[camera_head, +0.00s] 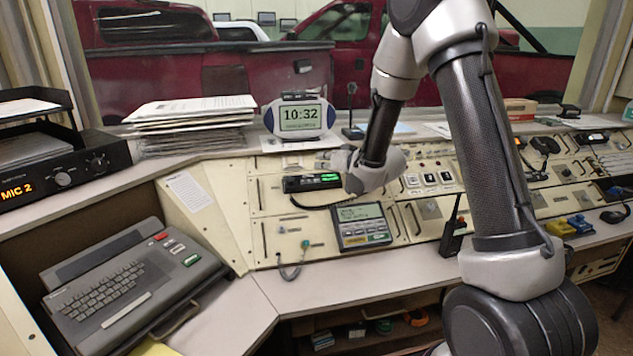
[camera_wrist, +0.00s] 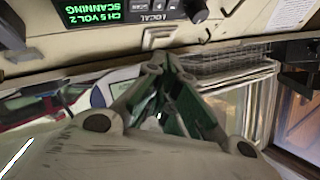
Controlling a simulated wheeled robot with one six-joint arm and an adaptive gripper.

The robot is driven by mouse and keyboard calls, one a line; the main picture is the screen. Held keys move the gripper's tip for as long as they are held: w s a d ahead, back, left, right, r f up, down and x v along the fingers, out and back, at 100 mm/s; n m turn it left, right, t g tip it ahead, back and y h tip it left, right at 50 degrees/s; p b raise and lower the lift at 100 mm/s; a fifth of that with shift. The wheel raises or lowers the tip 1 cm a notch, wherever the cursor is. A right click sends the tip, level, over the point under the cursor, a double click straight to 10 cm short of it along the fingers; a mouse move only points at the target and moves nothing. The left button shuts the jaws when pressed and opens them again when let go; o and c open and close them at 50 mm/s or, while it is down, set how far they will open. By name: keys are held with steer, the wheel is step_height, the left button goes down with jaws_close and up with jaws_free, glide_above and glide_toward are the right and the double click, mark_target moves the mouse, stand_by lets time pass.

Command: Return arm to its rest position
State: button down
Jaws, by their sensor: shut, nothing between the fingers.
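My arm reaches over the console in the head view, bent, with its wrist low in front of the sloped panel. My gripper (camera_wrist: 172,68) shows in the wrist view with its fingers drawn together and nothing held. In the head view the wrist largely hides the gripper, beside the small radio unit (camera_head: 312,182) with a green display. That radio also shows upside down in the wrist view (camera_wrist: 112,14), reading CH 5 VOL 2 SCANNING. I cannot tell the exact gap between fingers and panel.
A clock (camera_head: 299,118) reading 10:32 and a paper stack (camera_head: 190,122) stand behind the panel. A keypad unit (camera_head: 361,225) lies below the wrist, a handheld radio (camera_head: 452,232) right of it. A keyboard terminal (camera_head: 130,288) sits left. The front counter (camera_head: 340,270) has bare room.

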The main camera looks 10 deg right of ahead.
stand_by(0.3)
steer(key=s+d+r+g+h, duration=0.2)
steer(key=s+d+r+h, duration=0.1)
steer(key=s+d+r, duration=0.4)
steer(key=s+d+r+g+h, duration=0.1)
steer(key=s+d+r+h, duration=0.3)
steer(key=s, duration=0.5)
steer(key=s+d+g, duration=0.3)
steer(key=s+g, duration=0.3)
steer(key=s, duration=2.1)
steer(key=shift+s, duration=0.15)
